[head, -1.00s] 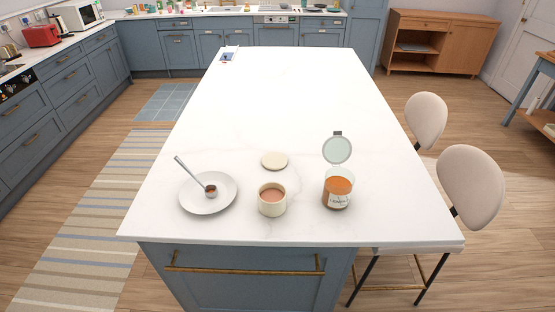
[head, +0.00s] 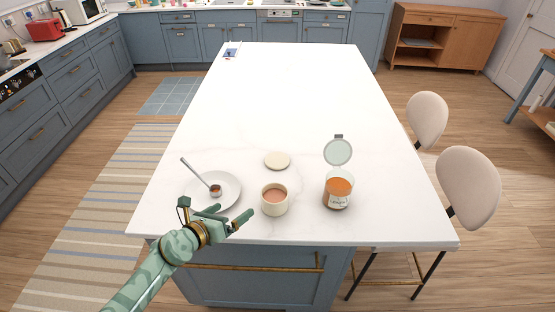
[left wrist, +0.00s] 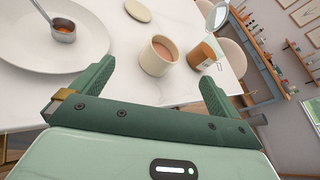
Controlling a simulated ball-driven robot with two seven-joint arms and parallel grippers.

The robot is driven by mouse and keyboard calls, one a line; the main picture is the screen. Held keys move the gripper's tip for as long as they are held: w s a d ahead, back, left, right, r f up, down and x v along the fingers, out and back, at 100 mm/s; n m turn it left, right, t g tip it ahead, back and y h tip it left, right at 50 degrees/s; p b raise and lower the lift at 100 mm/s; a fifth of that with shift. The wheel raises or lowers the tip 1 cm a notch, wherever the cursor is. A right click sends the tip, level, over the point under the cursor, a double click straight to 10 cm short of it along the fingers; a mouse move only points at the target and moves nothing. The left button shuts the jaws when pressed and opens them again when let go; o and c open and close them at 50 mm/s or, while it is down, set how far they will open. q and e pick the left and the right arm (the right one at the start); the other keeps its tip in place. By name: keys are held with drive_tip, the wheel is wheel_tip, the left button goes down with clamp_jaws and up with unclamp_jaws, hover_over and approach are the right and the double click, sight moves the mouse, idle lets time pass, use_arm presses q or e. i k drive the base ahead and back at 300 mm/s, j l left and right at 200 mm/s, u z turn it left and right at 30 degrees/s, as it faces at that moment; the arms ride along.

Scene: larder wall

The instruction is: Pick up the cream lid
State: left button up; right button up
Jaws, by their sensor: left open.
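The cream lid (head: 277,160) lies flat on the white island top, behind the cream pot (head: 274,201). The pot stands open with a pinkish-brown content. The lid also shows in the left wrist view (left wrist: 138,11) near the top edge, beyond the pot (left wrist: 159,55). My left gripper (head: 236,213) is open and empty at the island's front edge, in front of the plate and left of the pot. In the left wrist view its two fingers (left wrist: 155,84) stand wide apart, with the pot beyond them. My right gripper is not in view.
A white plate (head: 228,184) with a small metal ladle (head: 214,188) lies left of the pot. A glass jar of orange content (head: 338,190) with its lid raised stands to the right. Two stools (head: 468,187) stand at the right side. The island's middle and back are mostly clear.

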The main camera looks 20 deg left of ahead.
sight(276, 161)
drive_tip(key=i, duration=1)
